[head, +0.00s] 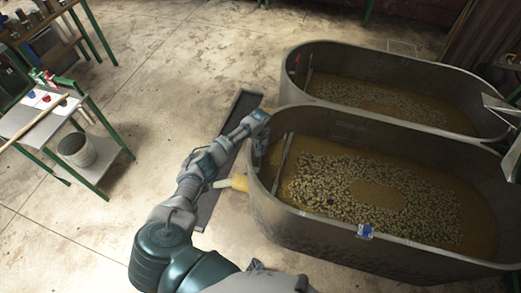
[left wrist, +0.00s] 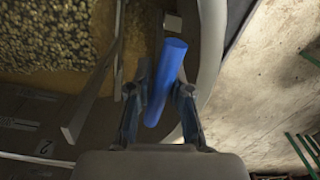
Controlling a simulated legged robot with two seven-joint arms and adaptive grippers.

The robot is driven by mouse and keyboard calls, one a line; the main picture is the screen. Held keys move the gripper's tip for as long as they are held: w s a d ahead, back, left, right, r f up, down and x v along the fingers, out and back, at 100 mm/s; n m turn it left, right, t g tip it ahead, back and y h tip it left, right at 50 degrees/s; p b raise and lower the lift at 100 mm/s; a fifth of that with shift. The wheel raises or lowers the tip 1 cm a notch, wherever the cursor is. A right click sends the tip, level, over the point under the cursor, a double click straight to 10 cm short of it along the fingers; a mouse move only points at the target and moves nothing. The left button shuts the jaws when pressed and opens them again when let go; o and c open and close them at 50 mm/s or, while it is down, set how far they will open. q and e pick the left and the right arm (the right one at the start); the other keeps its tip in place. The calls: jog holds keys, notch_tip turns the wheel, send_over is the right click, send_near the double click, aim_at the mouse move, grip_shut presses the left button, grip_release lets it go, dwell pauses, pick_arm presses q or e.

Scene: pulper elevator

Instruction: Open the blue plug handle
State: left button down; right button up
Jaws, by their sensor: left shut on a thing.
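The blue plug handle (left wrist: 166,84) is a smooth blue bar at the inner wall of the near tub, standing between the two fingers of my left gripper (left wrist: 160,95) in the left wrist view. The fingers are shut on it. In the head view my left gripper (head: 258,122) is at the left end of the near metal tub (head: 262,205), by its rim. The handle is hidden behind my gripper there. My right gripper is not in view.
The near tub holds brown liquid with floating beans (head: 335,185). A second tub (head: 300,62) stands behind it. A yellow outlet pipe (head: 238,183) sticks out on the left. A green-legged table (head: 30,125) and a bucket (head: 76,150) are further left, with open floor between.

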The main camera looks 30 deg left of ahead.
pick_arm(q)
jog(key=shift+r, duration=0.1)
jog(key=c, duration=1.4)
grip_release()
notch_tip(320, 180, up, 12)
jog(key=shift+a+f, duration=0.15)
